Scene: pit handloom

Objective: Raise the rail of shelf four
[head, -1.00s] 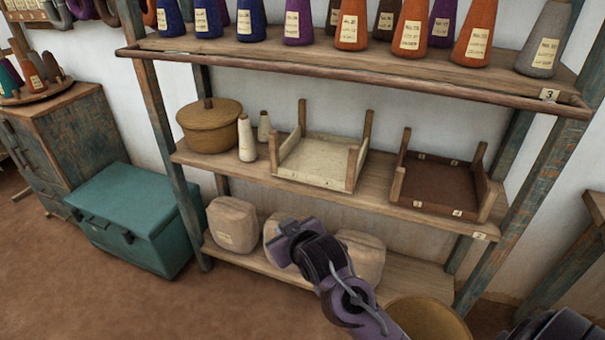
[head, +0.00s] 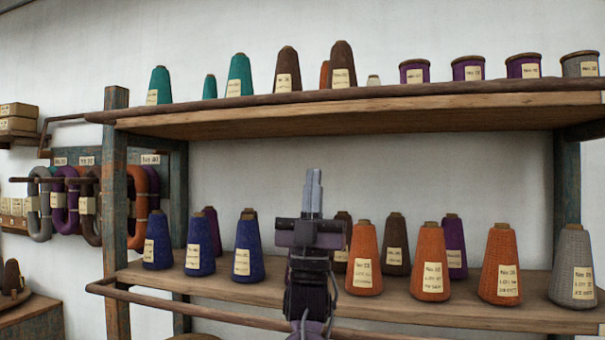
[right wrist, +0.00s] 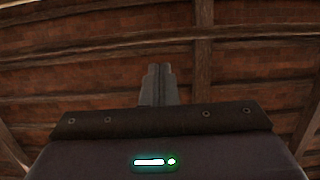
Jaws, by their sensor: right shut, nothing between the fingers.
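The upper shelf (head: 400,118) in the head view carries cones and spools. A dark round rail (head: 340,97) runs along its front edge, level with the board; no number plate is readable on this shelf. My right gripper (head: 312,190) points straight up, shut and empty, in front of the gap between the two shelves. Its tips show below the upper rail and apart from it in the picture. In the right wrist view the closed fingers (right wrist: 160,85) stand against the ceiling. My left gripper is not in view.
The lower shelf (head: 390,300) holds blue, orange, brown, purple and grey cones, with a lower rail (head: 230,313) in front. Teal cones (head: 239,76) and purple spools (head: 467,68) stand above. Yarn hanks (head: 65,200) hang at left. Wooden rafters (right wrist: 205,45) cross the ceiling.

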